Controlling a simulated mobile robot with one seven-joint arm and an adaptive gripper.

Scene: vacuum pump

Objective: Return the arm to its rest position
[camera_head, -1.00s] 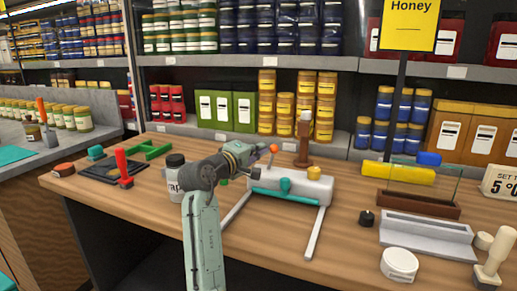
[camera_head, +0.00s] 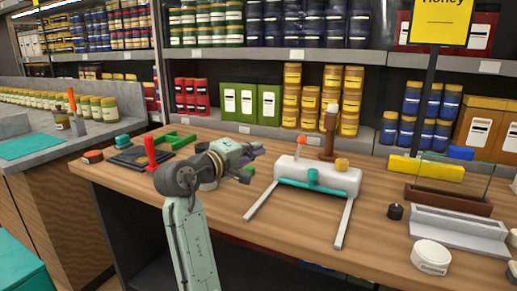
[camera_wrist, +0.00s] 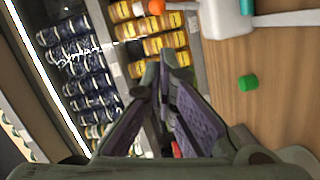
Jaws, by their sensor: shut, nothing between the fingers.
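The white vacuum pump (camera_head: 340,180) stands on the wooden table, with a teal bar across its front, an orange ball knob and a yellow cap. It also shows at the top of the wrist view (camera_wrist: 228,20), partly cut off. My gripper (camera_head: 258,149) is to the left of the pump, above the table and apart from it, fingers pointing right. In the wrist view its fingers (camera_wrist: 165,68) are close together and empty. My arm hides part of a pale jar on the table.
A small green piece (camera_wrist: 248,82) lies on the table near the pump. A red-handled tool (camera_head: 150,152) and a green frame (camera_head: 174,140) are at the left. A black cap (camera_head: 395,211), a white round tub (camera_head: 431,256) and a grey tray (camera_head: 460,230) are at the right. Shelves of jars stand behind.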

